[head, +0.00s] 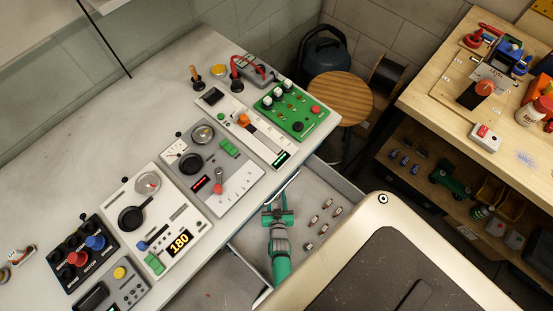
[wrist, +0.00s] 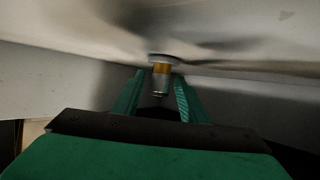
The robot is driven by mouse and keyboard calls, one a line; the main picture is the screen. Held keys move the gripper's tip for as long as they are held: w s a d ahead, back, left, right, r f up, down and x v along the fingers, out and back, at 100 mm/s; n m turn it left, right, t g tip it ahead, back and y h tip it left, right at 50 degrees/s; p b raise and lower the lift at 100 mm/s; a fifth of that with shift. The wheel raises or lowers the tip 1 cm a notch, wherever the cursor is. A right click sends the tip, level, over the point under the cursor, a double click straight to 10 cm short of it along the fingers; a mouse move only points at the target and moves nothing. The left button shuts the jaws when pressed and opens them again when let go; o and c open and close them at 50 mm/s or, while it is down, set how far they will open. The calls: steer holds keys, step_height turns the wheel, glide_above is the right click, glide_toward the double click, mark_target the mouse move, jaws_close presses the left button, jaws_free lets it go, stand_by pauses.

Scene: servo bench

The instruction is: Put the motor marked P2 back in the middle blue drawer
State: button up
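My gripper (head: 278,214) is low over the open drawer (head: 345,186) below the bench front, near its left wall. In the wrist view, a small motor (wrist: 160,78) with a silver body and an amber band is between the green fingertips (wrist: 160,82). Thin gaps seem to show beside it, and I cannot tell whether the fingers touch it. No P2 mark is readable. Several small motors (head: 313,220) lie in the drawer to the right of my gripper. The drawer's inside looks pale grey; no blue shows.
The bench top (head: 90,150) carries several instrument panels, among them a green board (head: 292,108). A round wooden stool (head: 340,98) stands behind the drawer. A wooden workbench (head: 440,95) with tools is at the right. The drawer's far end has bare floor.

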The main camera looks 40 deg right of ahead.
mark_target(277, 198)
steer(key=v, duration=0.7)
steer(key=shift+d+r, duration=0.1)
steer(key=shift+s+a+r, duration=0.15)
steer(key=shift+s+a, duration=0.05)
steer(key=shift+a+r, duration=0.1)
steer(key=shift+a, duration=0.1)
steer(key=s+a+r+n+t+y, duration=0.2)
steer(key=a+r, duration=0.4)
steer(key=r, duration=0.1)
steer(key=s+a+r+n+t+y, duration=0.1)
steer(key=s+a+r+n+y, duration=0.15)
steer(key=a+r, duration=0.5)
steer(key=s+a+r+n+y, duration=0.1)
steer(key=a+r, duration=0.1)
steer(key=r, duration=0.5)
steer(key=s+a+r+n+t+y, duration=0.1)
steer(key=s+a+r+y, duration=0.1)
steer(key=r, duration=0.6)
steer(key=s+a+r+n+t+y, duration=0.1)
steer(key=s+a+r, duration=0.1)
steer(key=r, duration=0.6)
steer(key=shift+a+r+n, duration=0.2)
steer(key=shift+a+n, duration=0.15)
steer(key=shift+a, duration=0.45)
steer(key=shift+s+y, duration=0.1)
steer(key=shift+y, duration=0.15)
